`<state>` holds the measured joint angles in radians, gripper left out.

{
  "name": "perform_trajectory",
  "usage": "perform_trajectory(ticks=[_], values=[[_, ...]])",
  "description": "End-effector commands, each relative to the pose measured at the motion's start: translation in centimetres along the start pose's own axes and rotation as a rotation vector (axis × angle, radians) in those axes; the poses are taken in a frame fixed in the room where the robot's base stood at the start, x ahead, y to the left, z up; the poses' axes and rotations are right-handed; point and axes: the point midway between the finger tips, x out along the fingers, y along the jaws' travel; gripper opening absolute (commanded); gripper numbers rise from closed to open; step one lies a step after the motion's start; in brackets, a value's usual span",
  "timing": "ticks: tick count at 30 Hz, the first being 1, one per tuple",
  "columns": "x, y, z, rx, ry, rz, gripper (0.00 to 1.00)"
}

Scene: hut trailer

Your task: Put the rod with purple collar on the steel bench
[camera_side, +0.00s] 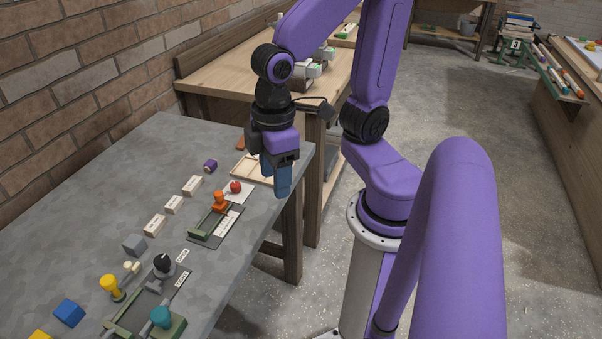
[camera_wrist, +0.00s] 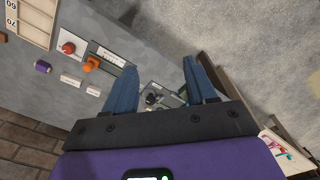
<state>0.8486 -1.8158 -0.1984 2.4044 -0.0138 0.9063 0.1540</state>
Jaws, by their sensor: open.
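My gripper (camera_side: 283,178) has blue fingers pointing down over the right far edge of the grey, steel-looking bench (camera_side: 110,190). In the wrist view its fingers (camera_wrist: 160,75) are spread apart with nothing between them. The bench also shows in the wrist view (camera_wrist: 55,115). I cannot make out a rod with a purple collar. A short purple cylinder (camera_side: 210,165) lies on the bench, also in the wrist view (camera_wrist: 42,67).
A wooden table (camera_side: 230,75) stands behind. Bare bench shows at the far left.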

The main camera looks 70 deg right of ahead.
Motion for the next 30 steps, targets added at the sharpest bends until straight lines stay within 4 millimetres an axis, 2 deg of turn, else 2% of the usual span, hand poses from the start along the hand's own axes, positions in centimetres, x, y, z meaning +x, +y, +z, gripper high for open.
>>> perform_trajectory(ticks=[1,3,8,30], values=[[0.0,-0.8,1.3,-0.08,0.003,-0.005,0.56],[0.0,-1.4,2.5,-0.167,0.002,-0.01,0.56],[0.1,-2.1,4.0,-0.268,0.001,-0.016,0.56],[0.2,-2.2,4.1,-0.276,0.0,-0.016,0.56]])
